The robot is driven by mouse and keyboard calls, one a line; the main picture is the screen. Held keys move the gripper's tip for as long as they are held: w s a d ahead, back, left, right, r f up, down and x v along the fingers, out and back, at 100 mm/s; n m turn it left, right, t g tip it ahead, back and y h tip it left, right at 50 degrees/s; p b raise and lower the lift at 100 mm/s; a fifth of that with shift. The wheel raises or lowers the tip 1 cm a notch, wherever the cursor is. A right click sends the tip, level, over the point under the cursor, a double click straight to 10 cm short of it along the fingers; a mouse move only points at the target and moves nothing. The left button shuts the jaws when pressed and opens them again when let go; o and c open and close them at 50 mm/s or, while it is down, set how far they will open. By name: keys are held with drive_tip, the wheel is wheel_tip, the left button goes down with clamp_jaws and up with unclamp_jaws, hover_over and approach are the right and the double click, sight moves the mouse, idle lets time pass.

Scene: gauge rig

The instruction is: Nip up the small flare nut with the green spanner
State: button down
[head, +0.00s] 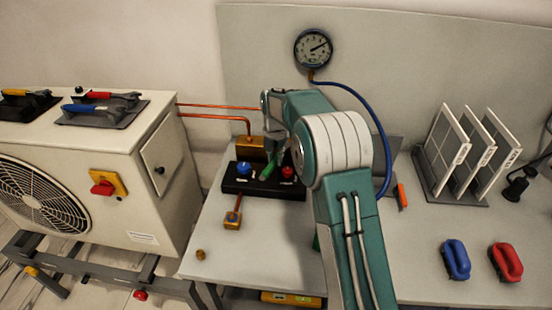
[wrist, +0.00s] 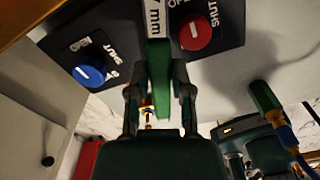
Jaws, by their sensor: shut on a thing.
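My gripper (wrist: 158,92) is shut on the green spanner (wrist: 158,65), which runs between its two fingers. A white label ending in "7 mm" shows on the spanner; its far end is cut off at the top of the wrist view. In the head view the green spanner (head: 268,171) shows below my gripper (head: 273,148), over the black valve block (head: 236,186) between the blue knob (head: 244,168) and the red knob (head: 287,172). A brass block (head: 248,143) stands behind with a copper pipe entering it. I cannot make out the small flare nut or whether the spanner touches it.
A brass fitting (head: 232,219) sits in front of the valve block, and a small brass piece (head: 200,254) lies near the bench's left edge. A gauge (head: 313,48) with a blue hose (head: 362,103) is behind my arm. Rack panels (head: 444,140) stand right. The bench front is partly clear.

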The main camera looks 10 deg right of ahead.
drive_tip(key=shift+s+d+n, duration=0.45)
drive_tip(key=shift+d+n, duration=0.15)
drive_tip(key=shift+n, duration=0.2)
idle(0.7)
drive_tip(key=shift+s+a, duration=0.4)
drive_tip(key=shift+s, duration=0.35)
drive_tip(key=shift+s+a, duration=0.45)
drive_tip(key=shift+s, duration=0.25)
drive_tip(key=shift+s+a, duration=0.4)
drive_tip(key=shift+s, duration=0.35)
drive_tip(key=shift+r, duration=0.1)
drive_tip(key=shift+r, duration=2.2)
